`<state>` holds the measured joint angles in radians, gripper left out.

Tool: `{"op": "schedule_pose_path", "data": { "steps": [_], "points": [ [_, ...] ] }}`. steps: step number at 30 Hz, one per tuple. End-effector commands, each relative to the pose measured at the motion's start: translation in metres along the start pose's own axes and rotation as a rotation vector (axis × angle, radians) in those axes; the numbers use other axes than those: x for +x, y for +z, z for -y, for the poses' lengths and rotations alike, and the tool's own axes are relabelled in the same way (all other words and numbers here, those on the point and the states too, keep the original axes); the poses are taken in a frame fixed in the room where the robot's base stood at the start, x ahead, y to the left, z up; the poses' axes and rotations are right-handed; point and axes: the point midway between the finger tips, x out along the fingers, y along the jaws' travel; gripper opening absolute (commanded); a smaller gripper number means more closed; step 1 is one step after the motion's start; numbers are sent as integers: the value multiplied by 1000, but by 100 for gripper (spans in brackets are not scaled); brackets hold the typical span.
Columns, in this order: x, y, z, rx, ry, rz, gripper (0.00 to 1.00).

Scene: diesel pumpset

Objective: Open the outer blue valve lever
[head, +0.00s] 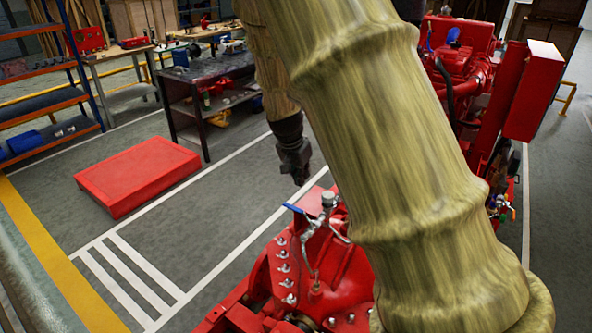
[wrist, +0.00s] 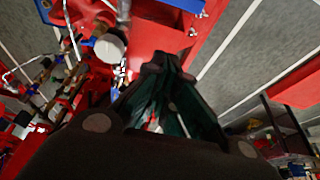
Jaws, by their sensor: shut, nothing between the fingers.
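A blue valve lever (head: 294,208) sticks out to the left of a small fitting with a grey round cap (head: 328,198), on top of the red pump (head: 320,270) in the head view. My gripper (head: 301,180) is shut and empty, pointing down; in the picture its tips are just above the lever, apart from it. In the wrist view my shut fingers (wrist: 166,62) fill the lower middle, and a pale round cap (wrist: 109,47) is left of the tips. A blue part (wrist: 183,5) lies at the top edge; I cannot tell whether it is the lever.
My arm hides the middle of the red machine in the head view. A red box (head: 137,175) lies on the floor at left. A dark workbench (head: 205,95) and a blue-orange shelf (head: 40,90) stand behind.

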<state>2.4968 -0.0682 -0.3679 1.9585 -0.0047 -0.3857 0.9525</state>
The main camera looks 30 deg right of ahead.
Motion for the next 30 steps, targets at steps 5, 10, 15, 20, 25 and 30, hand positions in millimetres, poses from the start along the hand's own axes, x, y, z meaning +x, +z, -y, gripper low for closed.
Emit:
{"op": "schedule_pose_path", "data": {
  "steps": [5,10,15,20,25,30],
  "points": [
    [22,0,-1,0,2,2,0],
    [44,0,0,-1,2,2,0],
    [64,1,1,-3,0,1,0],
    [54,22,2,-5,-1,0,0],
    [51,36,2,-5,-1,1,0],
    [51,40,2,-4,-2,1,0]
  ]
}}
